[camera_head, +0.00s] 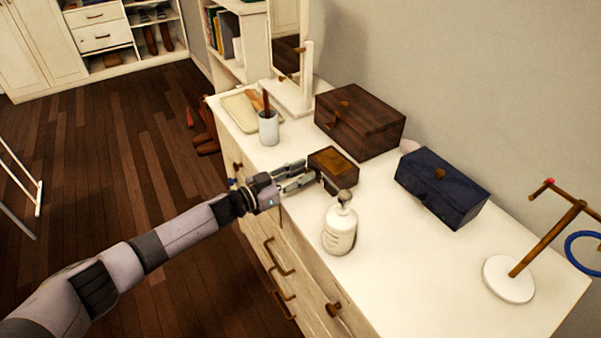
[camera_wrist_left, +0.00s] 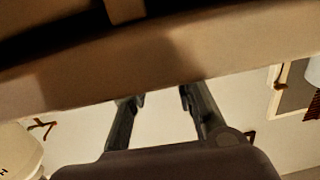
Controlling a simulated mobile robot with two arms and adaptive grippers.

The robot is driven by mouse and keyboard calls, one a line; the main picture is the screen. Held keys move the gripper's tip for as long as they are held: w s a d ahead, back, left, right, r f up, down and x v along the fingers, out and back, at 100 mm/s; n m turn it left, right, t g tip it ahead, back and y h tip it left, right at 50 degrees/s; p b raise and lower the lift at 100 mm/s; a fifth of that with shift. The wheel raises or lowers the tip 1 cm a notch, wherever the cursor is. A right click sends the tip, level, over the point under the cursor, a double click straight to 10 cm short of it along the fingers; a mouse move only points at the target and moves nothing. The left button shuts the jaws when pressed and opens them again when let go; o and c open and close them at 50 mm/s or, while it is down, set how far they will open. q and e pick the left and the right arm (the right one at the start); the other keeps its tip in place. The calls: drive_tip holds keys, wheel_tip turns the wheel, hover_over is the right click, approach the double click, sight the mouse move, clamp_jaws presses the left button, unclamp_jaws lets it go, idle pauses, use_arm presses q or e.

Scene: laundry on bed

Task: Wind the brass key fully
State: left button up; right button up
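A small brown box (camera_head: 336,166) with a lighter, golden-brown top panel sits near the front edge of the white dresser top. It looks like the box that bears the key, but I cannot make out a brass key in either view. My left gripper (camera_head: 307,171) is at the box's left side, its two fingers apart and pointing at it. In the left wrist view the fingers (camera_wrist_left: 158,98) are also apart, with nothing visible held between them. I cannot tell whether they touch the box. My right gripper is not in view.
A white pump bottle (camera_head: 340,229) stands close in front of the box. A larger dark wooden chest (camera_head: 362,121) is behind it, and a navy box (camera_head: 441,188) to the right. A white cup (camera_head: 268,128) stands to the left.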

use_arm(q)
drive_tip(key=shift+c, duration=0.4)
clamp_jaws()
